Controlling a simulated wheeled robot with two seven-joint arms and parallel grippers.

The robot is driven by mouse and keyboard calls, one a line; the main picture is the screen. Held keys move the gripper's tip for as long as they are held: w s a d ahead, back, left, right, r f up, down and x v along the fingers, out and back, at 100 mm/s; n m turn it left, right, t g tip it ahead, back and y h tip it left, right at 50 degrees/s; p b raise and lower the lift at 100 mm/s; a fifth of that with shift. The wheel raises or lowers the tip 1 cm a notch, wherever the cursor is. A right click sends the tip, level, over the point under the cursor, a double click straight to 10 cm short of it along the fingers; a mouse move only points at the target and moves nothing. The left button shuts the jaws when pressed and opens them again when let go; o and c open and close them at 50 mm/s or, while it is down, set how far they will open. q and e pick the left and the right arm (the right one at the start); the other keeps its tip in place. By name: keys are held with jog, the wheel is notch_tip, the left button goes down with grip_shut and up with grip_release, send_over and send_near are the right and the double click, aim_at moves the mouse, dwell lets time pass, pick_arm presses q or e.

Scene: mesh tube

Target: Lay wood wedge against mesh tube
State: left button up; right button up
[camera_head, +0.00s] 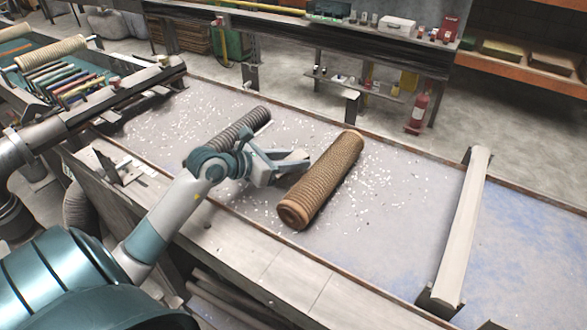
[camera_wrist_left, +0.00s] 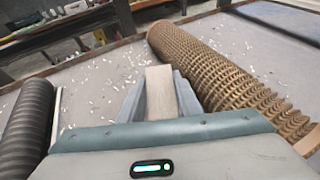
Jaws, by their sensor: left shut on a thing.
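The mesh tube (camera_head: 325,178) is a brown, ribbed cylinder lying on its side on the grey table in the head view. It also shows on the right of the left wrist view (camera_wrist_left: 215,70). My left gripper (camera_head: 290,162) is shut on the wood wedge (camera_wrist_left: 161,92), a pale block between its fingers. In the head view the wedge (camera_head: 297,158) is just left of the tube's middle. In the wrist view the right finger is close to the tube; I cannot tell whether wedge and tube touch. My right gripper is not in view.
A dark ribbed roller (camera_head: 232,135) lies left of my gripper and shows in the wrist view (camera_wrist_left: 27,125). A pale crossbar (camera_head: 464,225) spans the table at the right. White chips are scattered on the table. Bare table (camera_head: 400,210) lies between tube and crossbar.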

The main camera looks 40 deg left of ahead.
pick_arm(q)
notch_tip(320, 180, down, 3)
jog(key=shift+f, duration=0.15)
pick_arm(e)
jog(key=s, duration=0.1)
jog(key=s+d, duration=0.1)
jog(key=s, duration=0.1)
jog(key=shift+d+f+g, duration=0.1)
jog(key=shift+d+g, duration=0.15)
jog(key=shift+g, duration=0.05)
pick_arm(q)
jog(key=shift+f, duration=0.15)
jog(key=o, duration=0.8)
jog(key=shift+c, duration=0.2)
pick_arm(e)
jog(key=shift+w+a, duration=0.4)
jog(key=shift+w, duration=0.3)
pick_arm(q)
jog(key=shift+p, duration=0.3)
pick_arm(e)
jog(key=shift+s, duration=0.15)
